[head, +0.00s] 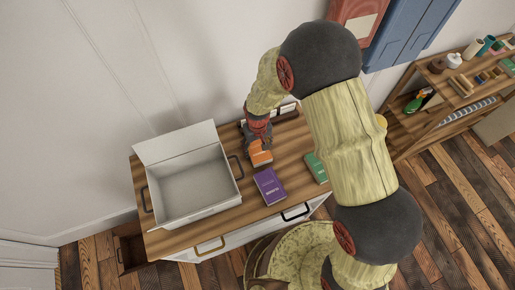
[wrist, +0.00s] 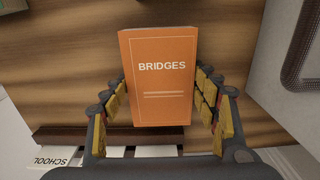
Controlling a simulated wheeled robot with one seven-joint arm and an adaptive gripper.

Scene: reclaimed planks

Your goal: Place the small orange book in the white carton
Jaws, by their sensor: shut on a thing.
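The small orange book (head: 260,156), with "BRIDGES" on its cover, is between the fingers of my gripper (head: 258,140). In the wrist view the book (wrist: 158,85) faces the camera, with the yellow-padded fingers of my gripper (wrist: 160,100) along its left and right sides. My gripper is shut on it. Whether the book touches the wooden top below is hard to tell. The white carton (head: 205,210) stands open to the left of the book, its lid flap raised at the back. Its visible inside looks empty.
A purple book (head: 269,187) and a green book (head: 316,168) lie on the wooden cabinet top (head: 250,212), right of the carton. Upright books in a rack stand behind my gripper. A black handle (head: 236,166) lies between carton and orange book. A shelf (head: 440,85) stands at right.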

